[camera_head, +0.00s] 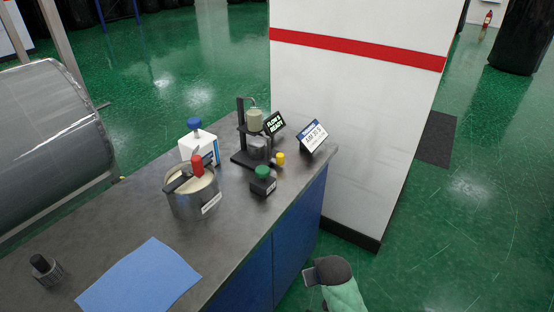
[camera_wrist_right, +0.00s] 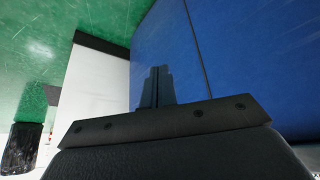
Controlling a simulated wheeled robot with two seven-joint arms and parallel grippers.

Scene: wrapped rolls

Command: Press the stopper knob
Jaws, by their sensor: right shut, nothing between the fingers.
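A bench holds several knobs, and I cannot tell which is the stopper knob. A green knob (camera_head: 263,172) tops a small black box (camera_head: 264,186). A yellow knob (camera_head: 281,158) sits at the side of a black stand (camera_head: 241,130) carrying a pale green-capped vessel (camera_head: 254,120). A blue knob (camera_head: 194,123) tops a white container (camera_head: 198,147), and a red knob (camera_head: 198,162) stands at a metal pot (camera_head: 187,201). My right gripper (camera_head: 310,276) is shut and empty, beyond the bench's right edge and apart from all knobs. Its fingers show in the right wrist view (camera_wrist_right: 157,88). My left gripper is out of view.
The grey bench top (camera_head: 225,225) has a blue mat (camera_head: 140,278) and a dark knurled piece (camera_head: 46,270). Two small signs (camera_head: 313,136) stand at its far right. A white pillar (camera_head: 350,110) rises behind. The blue cabinet side (camera_wrist_right: 250,60) is close to my right gripper.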

